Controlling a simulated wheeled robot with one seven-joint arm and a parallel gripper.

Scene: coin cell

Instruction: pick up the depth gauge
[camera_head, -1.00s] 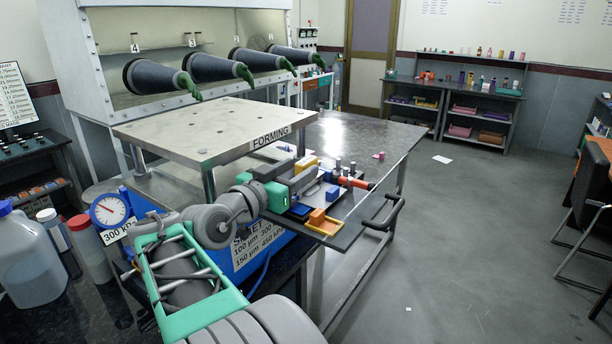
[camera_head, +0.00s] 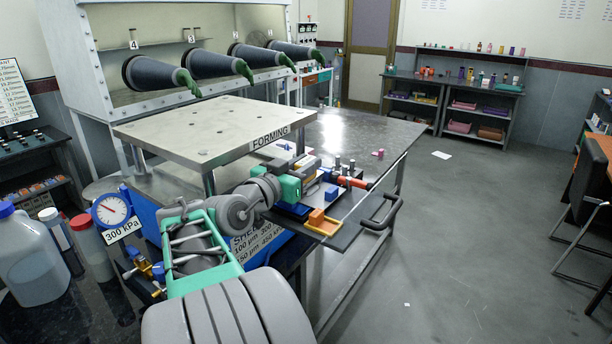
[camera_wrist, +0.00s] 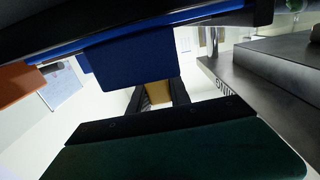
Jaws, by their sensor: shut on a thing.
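My gripper (camera_wrist: 158,98) is shut on a yellow-tan piece, seen between its dark fingers in the wrist view. This piece appears to be the depth gauge (camera_wrist: 158,91); only a small part of it shows, and its markings cannot be read. In the head view my gripper (camera_head: 309,170) is over the crowded tray on the dark bench, just right of the forming plate. The gripper and arm hide most of the held piece there. I cannot tell whether it is clear of the tray.
A blue block (camera_wrist: 130,55) is close to the fingers in the wrist view. An orange block (camera_head: 317,217) in a yellow-rimmed tray and a red-orange cylinder (camera_head: 353,182) lie nearby. The raised metal forming plate (camera_head: 205,130) stands left. A black handle (camera_head: 385,212) projects at the front edge.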

